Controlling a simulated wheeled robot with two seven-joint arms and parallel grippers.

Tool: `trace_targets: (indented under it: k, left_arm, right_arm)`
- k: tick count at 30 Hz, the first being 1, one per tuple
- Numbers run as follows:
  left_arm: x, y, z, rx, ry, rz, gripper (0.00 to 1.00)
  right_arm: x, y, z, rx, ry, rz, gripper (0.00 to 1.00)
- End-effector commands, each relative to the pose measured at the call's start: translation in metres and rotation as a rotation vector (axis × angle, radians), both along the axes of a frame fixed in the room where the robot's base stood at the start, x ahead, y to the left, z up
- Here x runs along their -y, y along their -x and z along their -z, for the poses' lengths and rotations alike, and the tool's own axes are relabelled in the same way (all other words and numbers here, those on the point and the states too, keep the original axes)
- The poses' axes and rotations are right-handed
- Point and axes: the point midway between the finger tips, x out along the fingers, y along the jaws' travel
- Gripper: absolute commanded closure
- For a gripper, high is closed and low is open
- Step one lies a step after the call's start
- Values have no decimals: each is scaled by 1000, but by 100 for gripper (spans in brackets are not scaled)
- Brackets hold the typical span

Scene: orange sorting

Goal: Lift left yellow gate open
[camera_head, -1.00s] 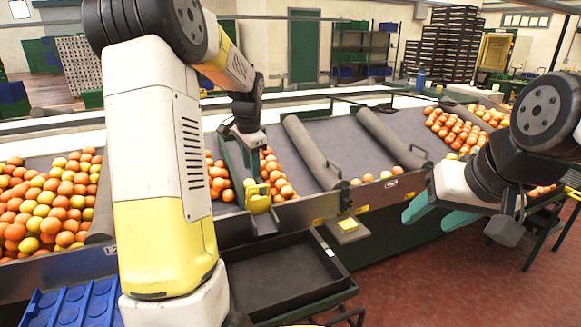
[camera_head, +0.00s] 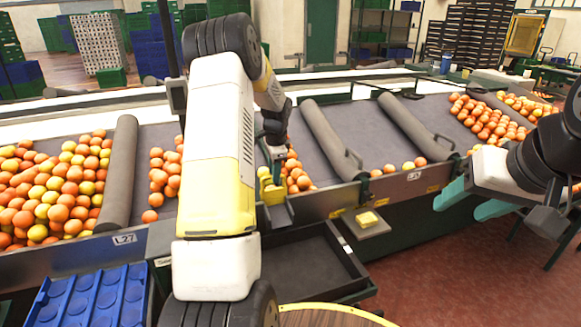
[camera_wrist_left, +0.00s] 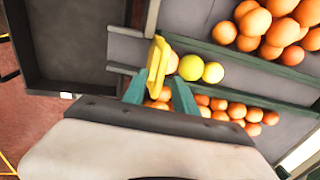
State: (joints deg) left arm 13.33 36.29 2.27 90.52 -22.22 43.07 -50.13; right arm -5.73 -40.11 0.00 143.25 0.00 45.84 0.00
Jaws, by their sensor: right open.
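The yellow gate (camera_head: 271,190) stands at the front end of a narrow chute on the sorting table, in the middle of the head view. In the left wrist view the gate (camera_wrist_left: 158,62) is a yellow upright piece lying between the lines of my two teal fingers. My left gripper (camera_wrist_left: 160,92) is open around its near end; I cannot tell whether the fingers touch it. In the head view my left gripper (camera_head: 274,150) is just above and behind the gate, partly hidden by my arm. Yellow fruit (camera_wrist_left: 191,67) lies right behind the gate. My right gripper (camera_head: 478,200) is open and empty at the right.
A dark empty tray (camera_head: 300,268) sits below the chute. A blue crate (camera_head: 88,300) is at the lower left. Oranges (camera_head: 55,195) fill the left lane. Grey rollers (camera_head: 328,140) divide the lanes. A small yellow block (camera_head: 367,219) sits on a ledge.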

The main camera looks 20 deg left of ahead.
Motion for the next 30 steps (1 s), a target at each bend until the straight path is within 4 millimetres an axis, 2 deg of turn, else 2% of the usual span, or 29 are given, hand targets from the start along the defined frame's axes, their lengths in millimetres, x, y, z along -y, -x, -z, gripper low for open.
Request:
trace_targets:
  k: [8, 14, 30]
  left_arm:
    - [0, 0, 2, 0, 0, 0, 66]
    - [0, 0, 2, 0, 0, 0, 100]
    - [0, 0, 2, 1, -1, 0, 100]
  right_arm:
    - [0, 0, 0, 0, 0, 0, 45]
    - [0, 0, 0, 0, 0, 0, 45]
    - [0, 0, 0, 0, 0, 0, 45]
